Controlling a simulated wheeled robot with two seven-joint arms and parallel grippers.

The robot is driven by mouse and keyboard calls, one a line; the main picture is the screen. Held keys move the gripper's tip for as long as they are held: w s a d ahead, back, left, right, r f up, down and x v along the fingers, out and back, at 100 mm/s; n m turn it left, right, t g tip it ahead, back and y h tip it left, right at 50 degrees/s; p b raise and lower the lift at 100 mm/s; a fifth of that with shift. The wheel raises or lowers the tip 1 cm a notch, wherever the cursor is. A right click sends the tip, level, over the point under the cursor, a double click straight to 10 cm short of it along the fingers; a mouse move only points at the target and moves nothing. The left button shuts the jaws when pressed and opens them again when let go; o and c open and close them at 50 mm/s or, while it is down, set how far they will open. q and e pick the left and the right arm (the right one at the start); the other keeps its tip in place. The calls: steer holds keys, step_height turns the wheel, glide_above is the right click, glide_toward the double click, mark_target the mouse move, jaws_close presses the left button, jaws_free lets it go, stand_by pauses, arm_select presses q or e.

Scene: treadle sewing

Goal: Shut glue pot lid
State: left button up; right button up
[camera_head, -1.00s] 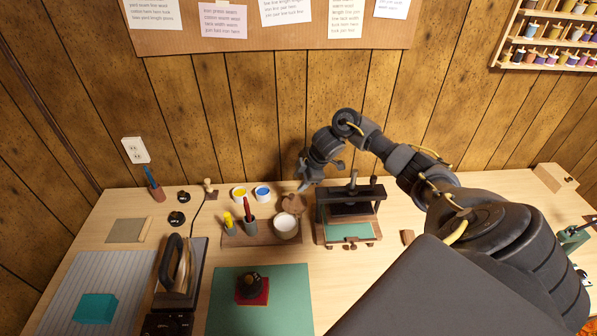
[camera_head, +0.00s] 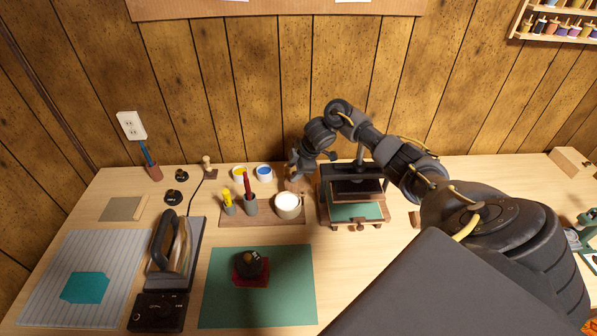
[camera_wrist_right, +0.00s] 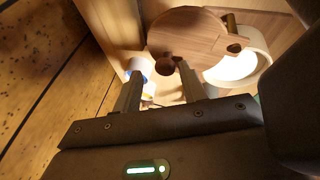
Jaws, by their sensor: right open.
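The glue pot (camera_head: 288,212) is a pale round pot with white glue showing, so it is open. In the right wrist view its pale rim and white inside show (camera_wrist_right: 240,65). Its round wooden lid (camera_wrist_right: 190,25) stands open, tilted up behind the pot. The lid is partly hidden by my gripper in the head view (camera_head: 297,185). A dark round knob (camera_wrist_right: 168,65) sits on the lid. My right gripper (camera_wrist_right: 158,85) is open behind the lid, its fingertips either side of the knob. I cannot tell whether they touch it. My left gripper is not in view.
The pot shares a wooden tray (camera_head: 265,219) with brush holders (camera_head: 250,203). Yellow (camera_head: 239,174) and blue (camera_head: 264,173) paint cups stand behind. A small press (camera_head: 354,200) stands close right of the pot. The panelled wall (camera_head: 230,110) is behind my gripper.

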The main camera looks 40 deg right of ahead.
steer(key=shift+f, duration=0.2)
stand_by(0.6)
steer(key=shift+r+p, duration=0.2)
steer(key=shift+p, duration=0.15)
steer(key=shift+s, duration=0.1)
steer(key=c, duration=0.5)
steer(key=shift+r, duration=0.15)
steer(key=shift+o, duration=0.5)
steer(key=shift+w+r, duration=0.1)
steer(key=shift+w, duration=0.1)
